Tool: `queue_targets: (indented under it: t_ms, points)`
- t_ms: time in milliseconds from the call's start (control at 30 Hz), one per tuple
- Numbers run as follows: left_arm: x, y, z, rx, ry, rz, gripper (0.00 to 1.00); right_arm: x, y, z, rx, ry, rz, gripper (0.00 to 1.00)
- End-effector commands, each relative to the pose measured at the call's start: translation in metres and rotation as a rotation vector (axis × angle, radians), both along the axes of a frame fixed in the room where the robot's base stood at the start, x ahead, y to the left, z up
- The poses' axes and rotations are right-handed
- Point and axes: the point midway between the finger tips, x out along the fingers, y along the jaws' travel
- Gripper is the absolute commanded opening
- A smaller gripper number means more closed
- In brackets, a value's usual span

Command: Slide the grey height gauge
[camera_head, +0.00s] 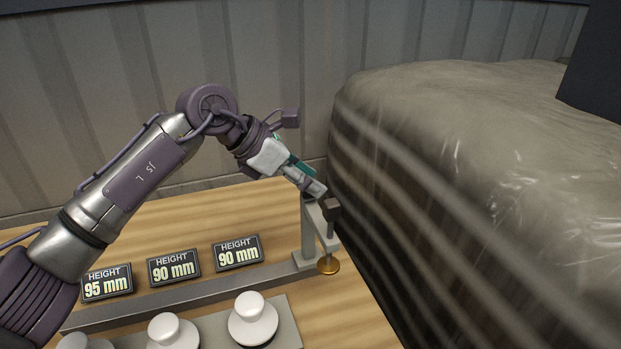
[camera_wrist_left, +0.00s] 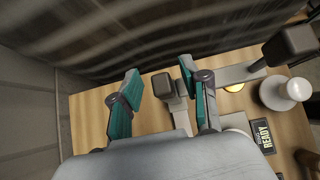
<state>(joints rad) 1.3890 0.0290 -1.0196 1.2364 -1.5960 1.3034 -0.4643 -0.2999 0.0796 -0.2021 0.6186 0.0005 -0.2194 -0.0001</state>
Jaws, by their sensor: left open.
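The grey height gauge (camera_head: 309,235) stands at the right end of a long grey rail (camera_head: 190,297) in the head view. Its arm carries a dark block (camera_head: 331,208) and a brass disc (camera_head: 328,266) hanging below. My left gripper (camera_head: 316,188) is at the top of the gauge's post. In the left wrist view, my left gripper (camera_wrist_left: 161,78) is open, and the gauge's dark-topped post (camera_wrist_left: 164,86) shows between its teal fingers. I cannot tell whether either finger touches it. My right gripper is not in view.
White insulators (camera_head: 253,319) stand on a grey base in front of the rail. Height signs reading 95, 90 and 90 mm (camera_head: 237,253) stand behind it. A plastic-wrapped bulk (camera_head: 470,190) stands close on the right. A corrugated wall (camera_head: 120,70) is behind.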

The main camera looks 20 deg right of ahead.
Motion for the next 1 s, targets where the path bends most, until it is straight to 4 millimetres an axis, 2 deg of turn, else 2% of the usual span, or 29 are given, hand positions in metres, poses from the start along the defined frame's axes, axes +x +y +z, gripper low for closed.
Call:
queue_targets:
  t_ms: [500, 700, 1000]
  points:
    - [0.0, 0.068, 0.07, -0.001, -0.004, 0.0, 0.46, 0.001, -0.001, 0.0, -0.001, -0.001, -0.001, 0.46]
    - [0.0, 0.078, 0.08, -0.002, -0.002, -0.001, 0.46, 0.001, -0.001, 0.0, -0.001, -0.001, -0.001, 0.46]
    - [0.0, 0.079, 0.081, -0.002, -0.001, -0.001, 0.46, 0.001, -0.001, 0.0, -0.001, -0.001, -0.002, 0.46]
